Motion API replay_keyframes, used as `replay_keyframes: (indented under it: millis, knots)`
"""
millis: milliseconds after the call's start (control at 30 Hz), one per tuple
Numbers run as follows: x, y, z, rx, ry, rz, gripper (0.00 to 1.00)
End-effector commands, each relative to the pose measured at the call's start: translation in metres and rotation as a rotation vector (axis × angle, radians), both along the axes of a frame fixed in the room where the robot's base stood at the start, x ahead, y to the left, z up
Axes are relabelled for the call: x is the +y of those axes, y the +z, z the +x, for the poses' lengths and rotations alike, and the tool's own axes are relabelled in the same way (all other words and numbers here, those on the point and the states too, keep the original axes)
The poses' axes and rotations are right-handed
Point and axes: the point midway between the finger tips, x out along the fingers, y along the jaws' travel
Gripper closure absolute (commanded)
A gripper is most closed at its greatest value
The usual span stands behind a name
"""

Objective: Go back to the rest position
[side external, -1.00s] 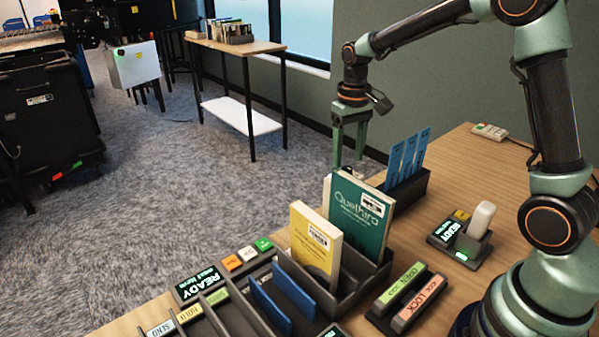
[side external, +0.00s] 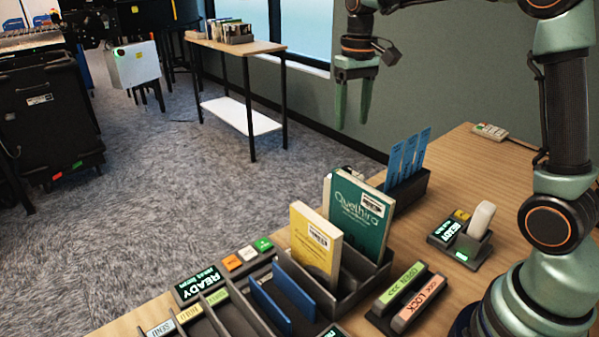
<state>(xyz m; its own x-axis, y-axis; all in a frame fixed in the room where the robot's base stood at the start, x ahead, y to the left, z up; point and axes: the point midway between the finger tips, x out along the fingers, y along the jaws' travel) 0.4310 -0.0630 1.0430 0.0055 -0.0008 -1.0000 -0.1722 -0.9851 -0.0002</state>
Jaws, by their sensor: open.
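My gripper (side external: 353,115) hangs in the air above the far edge of the desk, with its two green fingers pointing down. The fingers are apart and nothing is between them. It is well above the green book (side external: 358,215) and the yellow book (side external: 316,243). Both books stand upright in a dark slotted rack (side external: 352,297) and are clear of my gripper.
A dark holder (side external: 408,192) with blue cards stands behind the books. The air around my gripper is free.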

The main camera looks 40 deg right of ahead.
Motion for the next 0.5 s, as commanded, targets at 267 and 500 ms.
replay_keyframes:
  millis: [267,500]
  knots:
    - [0.021,0.022,-0.038,-0.126,0.046,-0.016,0.37]
    - [0.041,0.027,-0.085,-0.272,0.097,-0.031,0.37]
